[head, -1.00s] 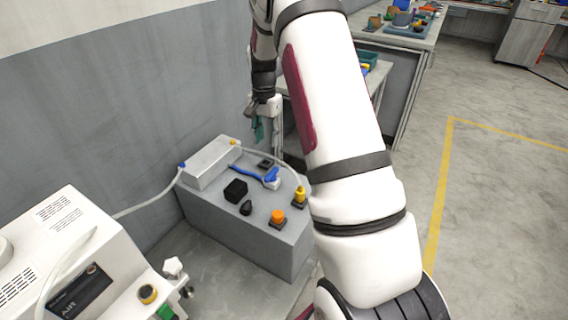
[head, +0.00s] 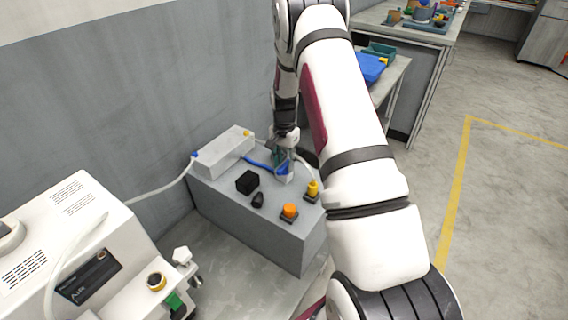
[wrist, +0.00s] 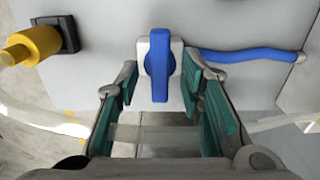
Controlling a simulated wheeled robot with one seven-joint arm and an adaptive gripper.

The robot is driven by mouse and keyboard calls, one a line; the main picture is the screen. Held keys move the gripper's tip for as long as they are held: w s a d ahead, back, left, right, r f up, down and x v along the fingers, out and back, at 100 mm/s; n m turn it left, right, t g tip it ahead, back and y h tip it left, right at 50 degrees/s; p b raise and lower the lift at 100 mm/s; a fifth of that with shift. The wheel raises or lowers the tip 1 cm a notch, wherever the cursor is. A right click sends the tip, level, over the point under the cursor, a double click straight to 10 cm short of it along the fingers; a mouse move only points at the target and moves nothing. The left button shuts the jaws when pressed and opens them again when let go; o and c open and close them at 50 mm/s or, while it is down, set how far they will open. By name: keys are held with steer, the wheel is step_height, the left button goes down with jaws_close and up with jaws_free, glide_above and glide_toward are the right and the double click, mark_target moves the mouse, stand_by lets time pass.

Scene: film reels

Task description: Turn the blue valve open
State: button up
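The blue valve (wrist: 159,66) is a blue lever handle on a pale square base, on top of the grey box (head: 262,228). In the wrist view its handle runs along the picture's vertical, between my two fingers and apart from both. In the head view the valve (head: 284,168) is partly hidden by my gripper (head: 281,160), which is over it. My gripper (wrist: 165,113) is open, with a green-padded finger on each side of the handle and nothing held.
A blue hose (wrist: 245,56) runs from the valve's side. A yellow fitting (wrist: 32,46), an orange knob (head: 290,210) and a black block (head: 247,182) stand on the box nearby. A white machine (head: 75,245) stands at the left, and a wall is behind.

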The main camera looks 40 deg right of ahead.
steer(key=shift+f, duration=0.25)
jaws_close()
